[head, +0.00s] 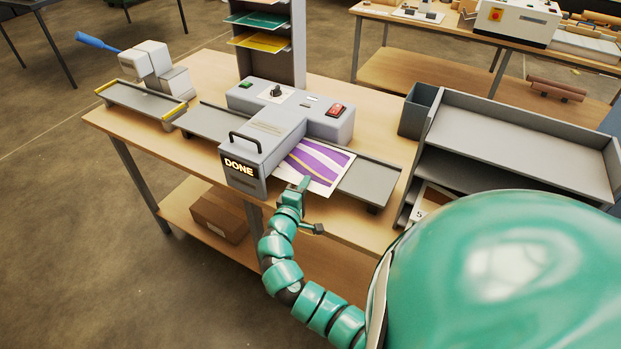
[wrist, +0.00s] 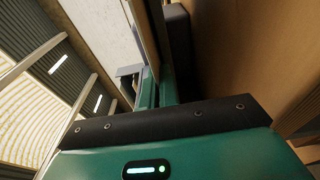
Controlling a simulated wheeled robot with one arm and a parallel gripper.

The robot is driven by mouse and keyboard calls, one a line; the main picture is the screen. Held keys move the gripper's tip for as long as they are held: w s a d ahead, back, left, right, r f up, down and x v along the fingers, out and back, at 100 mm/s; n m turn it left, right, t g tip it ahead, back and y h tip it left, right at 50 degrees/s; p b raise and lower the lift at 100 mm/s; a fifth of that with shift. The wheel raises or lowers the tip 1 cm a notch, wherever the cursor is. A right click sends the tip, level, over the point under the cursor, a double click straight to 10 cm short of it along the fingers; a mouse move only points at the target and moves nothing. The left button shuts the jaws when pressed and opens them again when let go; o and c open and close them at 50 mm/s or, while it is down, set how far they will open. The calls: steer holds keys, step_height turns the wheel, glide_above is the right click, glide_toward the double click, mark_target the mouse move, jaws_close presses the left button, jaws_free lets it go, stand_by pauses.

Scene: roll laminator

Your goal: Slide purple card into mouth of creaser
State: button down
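The purple card (head: 318,161), white-bordered with purple and yellow bands, lies at the right side of the grey machine with the lit DONE sign (head: 239,167), over its right tray. Its left edge meets the machine body, and I cannot tell whether part is inside. My gripper (head: 303,185) is at the card's near edge; its fingers also show in the wrist view (wrist: 157,88), close together, but their hold on the card is unclear. The creaser is probably the small light-grey device with a blue lever (head: 152,62) at the table's far left; its mouth is not clearly visible.
A low grey tray with yellow ends (head: 140,101) lies before the lever device. A shelf tower with coloured sheets (head: 262,30) stands behind the DONE machine. A grey bin (head: 417,108) and a tray rack (head: 520,140) stand right. Bare wood lies along the front edge.

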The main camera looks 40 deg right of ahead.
mark_target(295, 181)
steer(key=shift+w+a, duration=0.35)
steer(key=shift+w, duration=0.4)
steer(key=shift+w+a, duration=0.3)
steer(key=shift+w, duration=0.45)
steer(key=shift+f+b, duration=0.25)
steer(key=shift+b, duration=0.15)
steer(key=c, duration=1.6)
jaws_free()
steer(key=shift+s+a, duration=0.2)
steer(key=shift+a, duration=0.25)
steer(key=b+v, duration=0.5)
steer(key=v, duration=1.1)
steer(key=shift+s+a, duration=0.15)
